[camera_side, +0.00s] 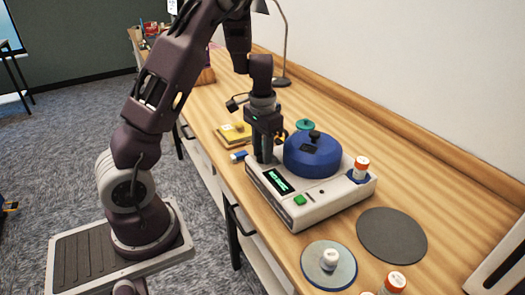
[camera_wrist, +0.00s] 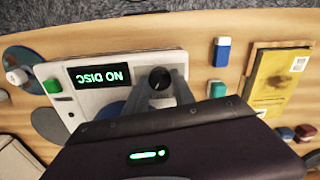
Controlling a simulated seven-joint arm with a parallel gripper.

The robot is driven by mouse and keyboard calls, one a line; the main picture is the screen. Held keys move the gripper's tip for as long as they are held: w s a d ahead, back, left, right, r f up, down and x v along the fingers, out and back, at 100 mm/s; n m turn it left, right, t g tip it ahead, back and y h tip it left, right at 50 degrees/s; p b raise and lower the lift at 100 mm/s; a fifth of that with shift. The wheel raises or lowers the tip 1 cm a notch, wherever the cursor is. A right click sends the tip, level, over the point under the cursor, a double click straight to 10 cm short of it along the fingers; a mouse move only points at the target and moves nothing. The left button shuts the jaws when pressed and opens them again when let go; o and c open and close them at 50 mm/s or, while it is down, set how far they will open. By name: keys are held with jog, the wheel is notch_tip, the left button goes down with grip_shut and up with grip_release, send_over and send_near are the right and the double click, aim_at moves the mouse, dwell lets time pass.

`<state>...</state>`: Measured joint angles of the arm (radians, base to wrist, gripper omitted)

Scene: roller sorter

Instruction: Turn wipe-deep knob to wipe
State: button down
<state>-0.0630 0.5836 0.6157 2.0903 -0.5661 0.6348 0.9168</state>
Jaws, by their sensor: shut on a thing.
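The white sorter machine (camera_side: 318,211) stands on the wooden table, with a lit display (camera_side: 277,181) and a green button (camera_side: 299,200). In the wrist view the display (camera_wrist: 104,77) reads "NO DISC" upside down. The black wipe-deep knob (camera_wrist: 160,77) is at the machine's end, beside the display. My gripper (camera_side: 264,157) points down over that end. In the wrist view my gripper (camera_wrist: 161,88) has a grey finger on each side of the knob and is shut on it. In the side view the fingers hide the knob. Its marking is too small to read.
A blue round lid (camera_side: 312,156) sits on the machine close to my gripper. An orange-and-white bottle (camera_side: 361,168) stands at the machine's right corner. A grey disc (camera_side: 392,235) and a blue-rimmed disc (camera_side: 318,277) lie in front. A yellow book (camera_side: 229,135) lies behind.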

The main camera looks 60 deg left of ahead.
jog(key=n, duration=1.2)
jog(key=shift+n, duration=2.2)
jog(key=c, duration=1.1)
grip_release()
jog(key=shift+o, duration=0.2)
